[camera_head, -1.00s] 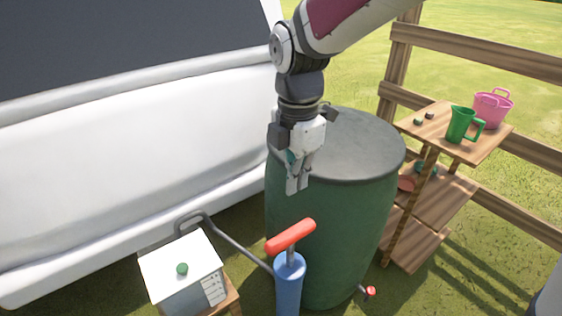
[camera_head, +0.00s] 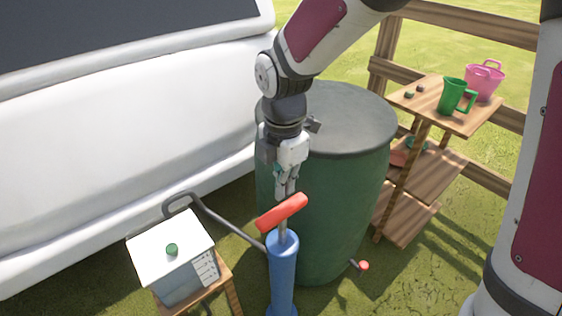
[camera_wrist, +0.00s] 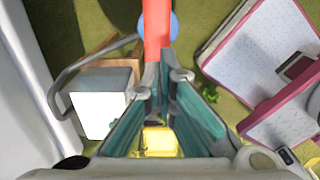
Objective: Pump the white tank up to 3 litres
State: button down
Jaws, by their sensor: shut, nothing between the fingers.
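The white tank (camera_head: 171,245) stands low at the left on a small wooden stand. It has a green knob on top and a marked scale on its right side; I cannot read the level. The blue pump (camera_head: 283,272) stands upright right of it, with a red T-handle (camera_head: 281,213) on a raised rod. My gripper (camera_head: 286,193) points down just above the handle, shut and empty; I cannot tell if it touches. In the wrist view, the red handle (camera_wrist: 157,28) lies just beyond the fingertips (camera_wrist: 161,82), and the tank (camera_wrist: 100,103) is to the left.
A green barrel (camera_head: 330,215) stands close behind the pump, with a small red tap (camera_head: 363,266). A grey hose (camera_head: 215,214) runs between tank and pump. A wooden shelf (camera_head: 440,118) with a green jug (camera_head: 453,96) and pink bucket (camera_head: 484,80) is at right. A white vehicle-like body fills the left.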

aim_at(283, 209)
jog(key=shift+f+b, duration=0.7)
jog(key=shift+f, duration=1.75)
notch_tip(283, 209, down, 10)
jog(key=b, duration=0.4)
jog(key=shift+r, duration=0.15)
notch_tip(283, 209, up, 14)
jog(key=p, duration=0.6)
jog(key=shift+r, duration=0.1)
jog(key=shift+d, duration=0.1)
